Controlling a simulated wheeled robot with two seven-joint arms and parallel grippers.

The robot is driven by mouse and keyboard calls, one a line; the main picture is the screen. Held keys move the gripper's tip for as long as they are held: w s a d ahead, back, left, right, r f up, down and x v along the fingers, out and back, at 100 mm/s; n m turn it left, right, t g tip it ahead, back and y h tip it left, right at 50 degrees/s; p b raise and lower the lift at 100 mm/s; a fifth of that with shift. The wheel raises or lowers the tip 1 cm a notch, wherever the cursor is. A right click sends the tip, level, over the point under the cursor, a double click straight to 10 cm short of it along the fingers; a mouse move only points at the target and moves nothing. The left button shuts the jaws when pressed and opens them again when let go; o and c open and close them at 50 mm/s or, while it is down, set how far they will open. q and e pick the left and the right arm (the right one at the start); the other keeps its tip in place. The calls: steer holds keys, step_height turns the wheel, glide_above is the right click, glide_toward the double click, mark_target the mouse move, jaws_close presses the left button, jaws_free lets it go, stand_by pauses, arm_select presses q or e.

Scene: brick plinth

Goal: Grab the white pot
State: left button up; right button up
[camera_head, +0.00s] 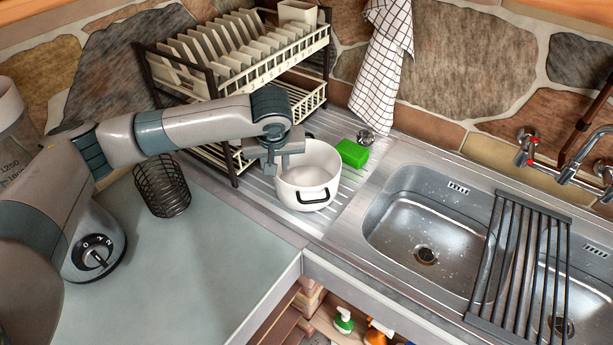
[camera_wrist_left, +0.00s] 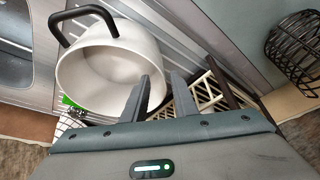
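The white pot (camera_head: 312,180) stands on the ridged metal drainboard, left of the sink, with a dark handle facing front. It also shows in the left wrist view (camera_wrist_left: 90,75), open side up and empty, with a black handle at upper left. My left gripper (camera_head: 278,166) is at the pot's left rim. In the left wrist view, its fingers (camera_wrist_left: 161,77) are apart, one over the pot's interior and the other outside the wall, beside the rim. I cannot tell whether either finger touches the pot. My right gripper is not in view.
A dish rack (camera_head: 240,50) with plates stands behind my left arm. A green sponge (camera_head: 352,153) lies right of the pot. A black wire basket (camera_head: 162,187) stands on the grey counter. The double sink (camera_head: 425,225) with a roll-up rack (camera_head: 520,250) is at right.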

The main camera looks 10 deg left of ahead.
arm_select(q)
steer(key=shift+w+a+f+p, duration=0.15)
steer(key=shift+f+p, duration=0.15)
steer(key=shift+p, duration=0.15)
steer(key=p+x, duration=0.1)
steer(key=x, duration=0.3)
steer(key=shift+a+p, duration=0.2)
steer(key=shift+p, duration=0.2)
steer(key=shift+f, duration=0.25)
jaws_close()
steer(key=shift+a, duration=0.1)
stand_by(0.9)
